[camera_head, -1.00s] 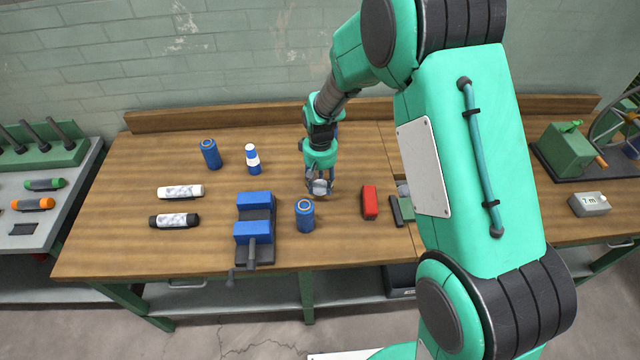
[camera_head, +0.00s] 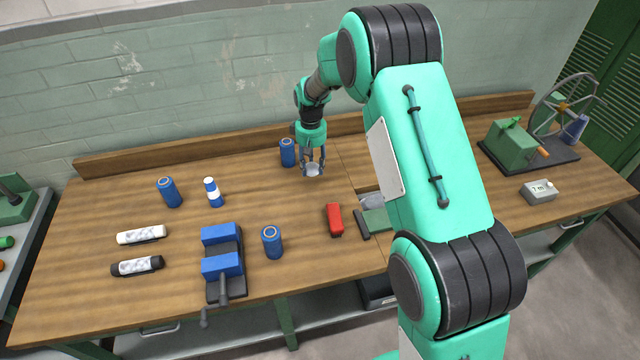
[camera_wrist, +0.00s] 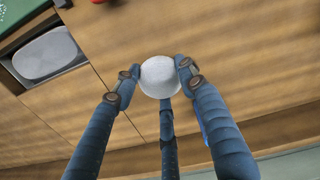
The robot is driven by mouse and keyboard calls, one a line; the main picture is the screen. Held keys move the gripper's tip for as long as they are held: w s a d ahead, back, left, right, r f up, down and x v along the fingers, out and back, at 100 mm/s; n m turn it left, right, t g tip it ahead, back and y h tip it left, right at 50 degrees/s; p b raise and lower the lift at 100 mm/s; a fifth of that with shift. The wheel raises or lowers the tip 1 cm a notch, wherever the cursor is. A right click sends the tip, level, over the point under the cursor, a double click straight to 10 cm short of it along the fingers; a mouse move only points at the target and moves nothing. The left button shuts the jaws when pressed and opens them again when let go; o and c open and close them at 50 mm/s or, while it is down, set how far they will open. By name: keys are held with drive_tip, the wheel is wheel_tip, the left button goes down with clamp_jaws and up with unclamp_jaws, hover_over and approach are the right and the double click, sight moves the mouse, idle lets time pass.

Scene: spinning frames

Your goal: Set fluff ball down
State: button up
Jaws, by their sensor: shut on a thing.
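The fluff ball (camera_wrist: 160,77) is a small whitish round thing, seen in the wrist view between my fingertips. It also shows as a pale spot in the head view (camera_head: 313,170). My gripper (camera_head: 313,172) is shut on it, pointing down over the back middle of the wooden workbench (camera_head: 120,205). In the wrist view my gripper (camera_wrist: 158,80) has its fingers around the ball's sides. I cannot tell whether the ball touches the bench top.
A blue can (camera_head: 288,152) stands just behind and left of my gripper. A red block (camera_head: 334,219), another blue can (camera_head: 271,242) and a blue vise (camera_head: 222,255) are nearer the front. A spinning wheel device (camera_head: 565,105) stands at right. Bare wood lies left of my gripper.

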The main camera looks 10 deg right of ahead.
sight(321, 184)
drive_tip(key=w+d, duration=0.1)
drive_tip(key=d, duration=0.1)
drive_tip(key=w+d+r, duration=0.1)
drive_tip(key=shift+w+d, duration=0.2)
drive_tip(key=shift+d, duration=0.15)
drive_tip(key=shift+f, duration=3.1)
drive_tip(key=shift+f+b, duration=0.35)
drive_tip(key=shift+f, duration=1.55)
drive_tip(key=shift+f, duration=0.1)
drive_tip(key=o, duration=0.8)
